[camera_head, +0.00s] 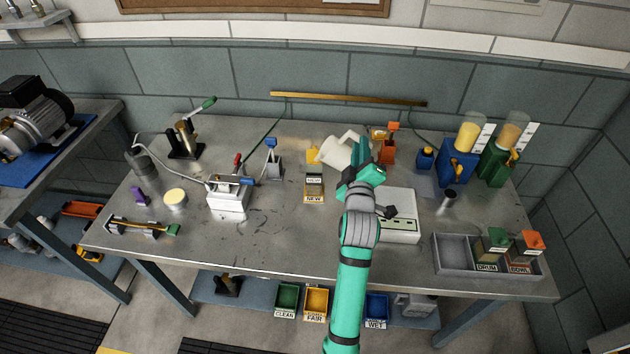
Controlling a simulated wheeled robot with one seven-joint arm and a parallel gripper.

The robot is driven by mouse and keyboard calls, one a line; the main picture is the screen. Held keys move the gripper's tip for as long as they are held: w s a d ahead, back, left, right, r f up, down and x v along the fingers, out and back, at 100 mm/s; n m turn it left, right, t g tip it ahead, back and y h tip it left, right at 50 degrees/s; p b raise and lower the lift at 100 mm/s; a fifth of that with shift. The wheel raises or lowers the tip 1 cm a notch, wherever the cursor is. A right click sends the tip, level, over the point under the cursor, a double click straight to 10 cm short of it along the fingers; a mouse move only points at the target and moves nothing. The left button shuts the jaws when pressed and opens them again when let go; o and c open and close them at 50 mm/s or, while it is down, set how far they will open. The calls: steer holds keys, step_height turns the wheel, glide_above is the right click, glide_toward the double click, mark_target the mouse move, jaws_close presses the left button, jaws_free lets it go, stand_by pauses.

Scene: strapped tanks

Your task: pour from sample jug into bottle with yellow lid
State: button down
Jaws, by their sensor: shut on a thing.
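The sample jug, a cream-white jug (336,153), is at the back middle of the bench with its handle toward the upper right. It appears tilted toward the left. My gripper (359,166) is shut on it from the right; the fingers hide part of it. A small bottle labelled NEW (314,188) stands just in front and to the left of the jug. A yellow flap (313,155) behind that bottle looks like its raised lid. The jug's left edge is close to this flap; I cannot tell whether they touch. The jug's contents and any stream are not visible.
A white scale-like box (400,222) lies right of my arm. A grey tray (454,256) at the front right holds bottles labelled DRUM (489,249) and BOWL (524,252). Blue (457,163) and green (497,164) dispensers stand behind. The front middle of the bench is clear.

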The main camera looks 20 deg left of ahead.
steer(key=shift+r, duration=0.1)
steer(key=shift+s+a+r+n, duration=0.1)
steer(key=shift+a+r+n, duration=0.3)
steer(key=shift+r+n, duration=0.1)
steer(key=shift+a+r, duration=0.1)
stand_by(4.0)
steer(key=shift+s+a+r+n, duration=0.15)
steer(key=shift+a+r+n, duration=0.25)
steer(key=shift+n, duration=0.1)
stand_by(1.5)
steer(key=d+f+m, duration=0.2)
steer(key=shift+w+d+m, duration=0.2)
steer(key=shift+w+m, duration=0.15)
steer(key=shift+m, duration=0.05)
